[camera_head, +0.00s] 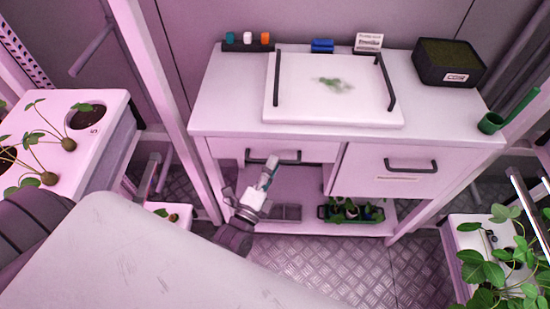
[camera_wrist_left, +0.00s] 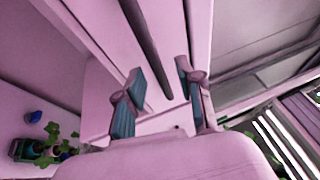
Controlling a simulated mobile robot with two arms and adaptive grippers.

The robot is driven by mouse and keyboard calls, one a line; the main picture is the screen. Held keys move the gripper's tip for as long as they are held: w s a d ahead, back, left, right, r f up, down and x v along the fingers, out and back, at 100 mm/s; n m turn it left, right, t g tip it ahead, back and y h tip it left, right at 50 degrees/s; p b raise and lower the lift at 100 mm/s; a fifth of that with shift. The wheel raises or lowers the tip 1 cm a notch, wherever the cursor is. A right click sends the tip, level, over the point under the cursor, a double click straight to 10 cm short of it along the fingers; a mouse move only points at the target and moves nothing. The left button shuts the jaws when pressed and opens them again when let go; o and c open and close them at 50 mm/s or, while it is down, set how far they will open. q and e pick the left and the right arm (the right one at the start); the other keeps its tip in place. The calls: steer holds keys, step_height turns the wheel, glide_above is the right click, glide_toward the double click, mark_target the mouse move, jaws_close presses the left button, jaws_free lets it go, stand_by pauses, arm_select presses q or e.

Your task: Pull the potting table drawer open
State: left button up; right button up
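The white potting table (camera_head: 225,120) stands ahead. Its left drawer front (camera_head: 313,152) looks flush with the table and has a dark bar handle (camera_head: 289,159). A second front (camera_head: 380,180) on the right has its own dark handle (camera_head: 411,166). My left gripper (camera_head: 268,170) is at the left handle and covers part of it. In the left wrist view, my left gripper (camera_wrist_left: 160,72) is open, with teal pads apart and the dark handle bar (camera_wrist_left: 146,42) running between them. Whether the pads touch the bar cannot be told. My right gripper is not in view.
A white tray (camera_head: 284,113) with a green sprig lies on the table top, with a black soil box (camera_head: 423,72) at right. The shelf below holds a dark tray of small plants (camera_head: 323,213). Plant racks stand left (camera_head: 107,110) and right (camera_head: 455,245). Metal floor (camera_head: 320,255) is clear in front.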

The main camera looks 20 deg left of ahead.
arm_select(q)
steer(key=shift+w+r, duration=0.15)
steer(key=shift+w, duration=0.95)
jaws_close()
